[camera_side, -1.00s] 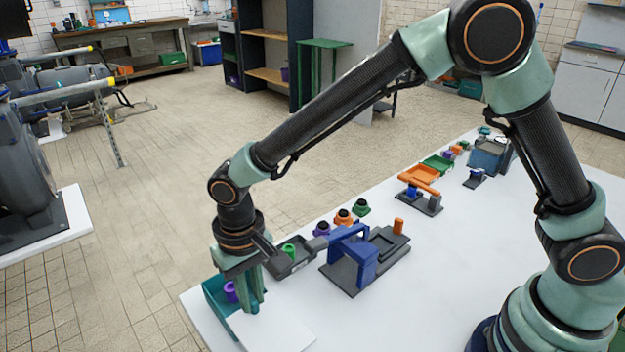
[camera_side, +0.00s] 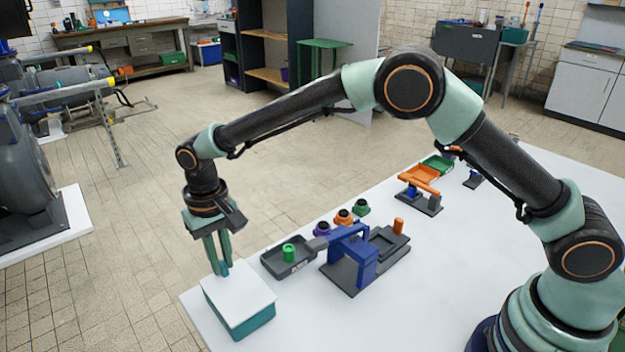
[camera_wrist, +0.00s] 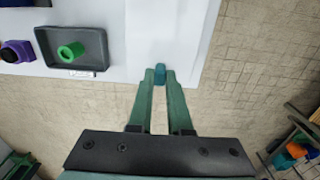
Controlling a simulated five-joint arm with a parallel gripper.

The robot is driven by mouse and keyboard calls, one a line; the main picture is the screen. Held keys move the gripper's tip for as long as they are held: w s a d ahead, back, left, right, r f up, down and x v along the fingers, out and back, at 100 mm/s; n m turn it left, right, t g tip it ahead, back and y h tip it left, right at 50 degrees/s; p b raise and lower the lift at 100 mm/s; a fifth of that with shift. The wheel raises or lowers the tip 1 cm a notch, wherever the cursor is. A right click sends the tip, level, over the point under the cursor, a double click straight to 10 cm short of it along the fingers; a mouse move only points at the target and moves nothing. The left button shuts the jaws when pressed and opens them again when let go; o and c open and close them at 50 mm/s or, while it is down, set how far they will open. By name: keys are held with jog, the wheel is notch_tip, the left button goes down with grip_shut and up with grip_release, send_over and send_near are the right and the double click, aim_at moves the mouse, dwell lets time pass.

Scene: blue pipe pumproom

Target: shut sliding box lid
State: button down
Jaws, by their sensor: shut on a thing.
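The teal box (camera_side: 252,322) stands at the near-left corner of the white table. Its white sliding lid (camera_side: 243,292) lies flat over the top, and the inside is hidden. My gripper (camera_side: 220,272) points down at the lid's far-left edge. In the wrist view my gripper (camera_wrist: 160,76) is shut on a small teal knob (camera_wrist: 160,70) between the fingertips. The white lid also shows beyond the knob (camera_wrist: 165,32).
A dark tray (camera_side: 275,268) with a green ring (camera_side: 288,252) stands just behind the box. A blue-framed fixture (camera_side: 352,255) is to its right. Purple, orange and green pieces stand behind. The table's left edge is close to the gripper.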

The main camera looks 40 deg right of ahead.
jog(key=shift+w+r, duration=0.1)
jog(key=shift+w, duration=0.4)
jog(key=c, duration=0.8)
grip_release()
jog(key=shift+c, duration=0.2)
jog(key=shift+s, duration=0.1)
notch_tip(320, 180, up, 12)
jog(key=shift+d+r, duration=0.1)
